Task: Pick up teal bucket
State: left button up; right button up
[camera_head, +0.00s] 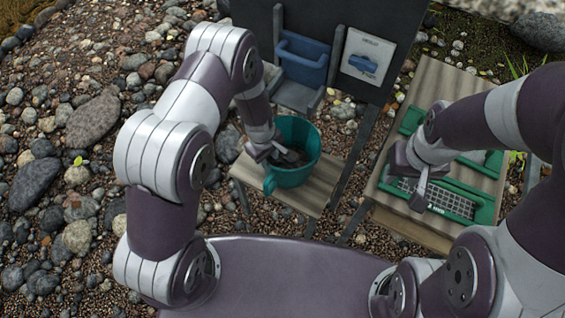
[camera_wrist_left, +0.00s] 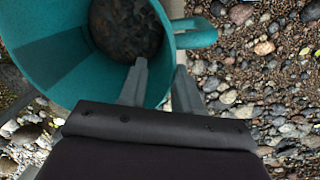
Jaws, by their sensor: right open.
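The teal bucket (camera_head: 299,172) stands upright on a small wooden stand in the head view, with dark gravel inside. My left gripper (camera_head: 283,157) is at its near-left rim. In the left wrist view the bucket (camera_wrist_left: 60,62) fills the upper left, with its handle (camera_wrist_left: 196,38) to the right. There my left gripper (camera_wrist_left: 159,66) straddles the wall, one finger inside and one outside. A gap shows between the fingers, and whether they press on the wall cannot be told. My right gripper (camera_head: 420,196) is open and empty above the green tray.
The small wooden stand (camera_head: 318,196) is under the bucket. To the right, a wooden table (camera_head: 425,82) holds a green tray (camera_head: 484,213) with a mesh. A dark panel (camera_head: 345,18) behind carries a blue bin (camera_head: 302,62) and a picture card (camera_head: 367,54). Rocky ground surrounds them.

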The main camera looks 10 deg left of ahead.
aim_at(268, 169)
pick_arm(q)
notch_tip(268, 169, down, 5)
jog(key=shift+a+f+b, duration=0.1)
jog(key=shift+f+b, duration=0.1)
jog(key=shift+b, duration=0.7)
jog(key=shift+w+f, duration=0.1)
jog(key=shift+f, duration=0.15)
grip_shut()
jog(key=shift+r, duration=0.1)
dwell(0.4)
